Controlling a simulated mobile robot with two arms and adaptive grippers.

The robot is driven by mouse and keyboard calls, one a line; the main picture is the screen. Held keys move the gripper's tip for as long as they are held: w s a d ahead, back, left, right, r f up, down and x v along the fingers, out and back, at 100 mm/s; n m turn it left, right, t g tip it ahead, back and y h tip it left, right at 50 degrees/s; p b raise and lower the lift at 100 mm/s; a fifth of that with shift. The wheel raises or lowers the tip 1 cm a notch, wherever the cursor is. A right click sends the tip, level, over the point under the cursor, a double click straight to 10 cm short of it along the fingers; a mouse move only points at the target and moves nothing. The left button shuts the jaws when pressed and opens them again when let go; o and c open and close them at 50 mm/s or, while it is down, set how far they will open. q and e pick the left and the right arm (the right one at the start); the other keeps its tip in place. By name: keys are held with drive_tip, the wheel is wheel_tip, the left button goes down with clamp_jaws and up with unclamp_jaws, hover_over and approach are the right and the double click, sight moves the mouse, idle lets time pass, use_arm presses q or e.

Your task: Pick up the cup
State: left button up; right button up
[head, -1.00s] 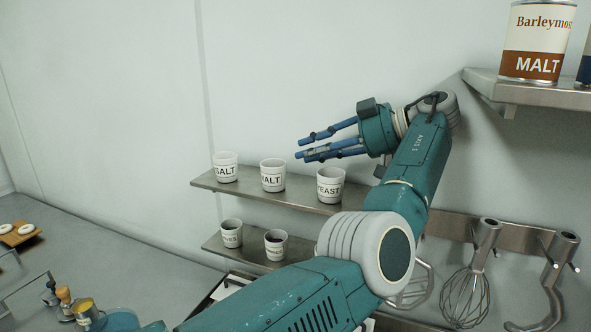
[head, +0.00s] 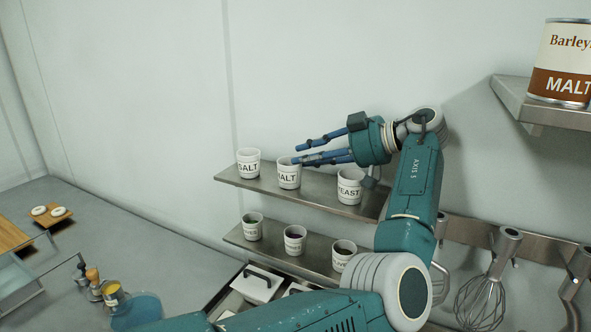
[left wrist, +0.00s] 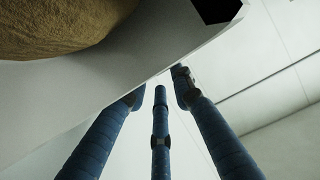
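White labelled cups stand upright on the upper wall shelf (head: 325,197): a SALT cup (head: 248,164), a MALT cup (head: 288,174) and a YEAST cup (head: 350,187). My left gripper (head: 299,156) is open and empty in the head view, its blue fingers pointing left above the YEAST cup, with tips at the right side of the MALT cup's rim. I cannot tell whether they touch it. In the left wrist view, a white cup wall (left wrist: 90,92) with brown grainy contents (left wrist: 55,25) is very close; its label is unreadable. My right gripper is not in view.
A large MALT can (head: 560,62) stands on a shelf at upper right. A whisk (head: 487,290) hangs at lower right. The wall above the cups is clear.

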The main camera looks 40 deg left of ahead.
use_arm(q)
drive_tip(key=shift+a+f, duration=0.15)
drive_tip(key=shift+f, duration=0.25)
clamp_jaws()
